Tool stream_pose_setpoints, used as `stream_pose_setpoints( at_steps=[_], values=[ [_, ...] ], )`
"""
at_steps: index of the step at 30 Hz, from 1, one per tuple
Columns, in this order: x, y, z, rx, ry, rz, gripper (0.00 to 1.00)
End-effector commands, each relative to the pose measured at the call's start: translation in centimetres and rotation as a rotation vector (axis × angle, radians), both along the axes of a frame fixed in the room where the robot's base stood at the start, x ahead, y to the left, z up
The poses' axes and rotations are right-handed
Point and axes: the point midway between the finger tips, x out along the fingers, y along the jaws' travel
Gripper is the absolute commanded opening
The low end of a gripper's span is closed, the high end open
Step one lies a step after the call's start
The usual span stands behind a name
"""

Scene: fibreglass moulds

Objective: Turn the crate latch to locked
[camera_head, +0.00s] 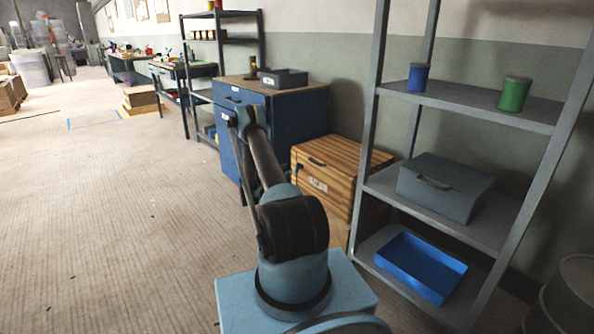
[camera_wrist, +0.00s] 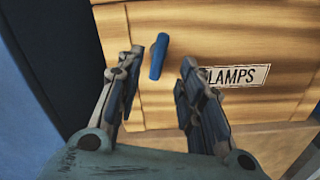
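The wooden crate (camera_wrist: 225,35) fills the upper part of the wrist view, with a partly covered label (camera_wrist: 240,76) reading "LAMPS". On its front is the blue latch (camera_wrist: 158,55), a short bar standing nearly upright with its top leaning slightly right. My gripper (camera_wrist: 160,66) is open and empty. Its two fingers appear on either side of the latch, apart from it in the picture; I cannot tell how near they are in depth. In the head view the striped crate (camera_head: 335,158) stands between the blue cabinet and the grey shelf.
A blue cabinet (camera_head: 295,115) with a grey tray on top stands just beyond the crate. The grey shelf (camera_head: 470,108) at right holds a blue can, a green can, a grey box and a blue tray. The floor (camera_head: 110,210) at left is clear.

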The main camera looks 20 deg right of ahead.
Motion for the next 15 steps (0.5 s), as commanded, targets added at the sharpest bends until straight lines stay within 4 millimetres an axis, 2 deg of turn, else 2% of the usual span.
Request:
stream_pose_setpoints(
  at_steps=[9, 15],
  values=[
    [1.9, -5.4, 0.0, 0.000, 0.000, -0.002, 0.35],
    [2.8, -7.7, 0.0, 0.000, 0.000, -0.001, 0.35]
  ],
)
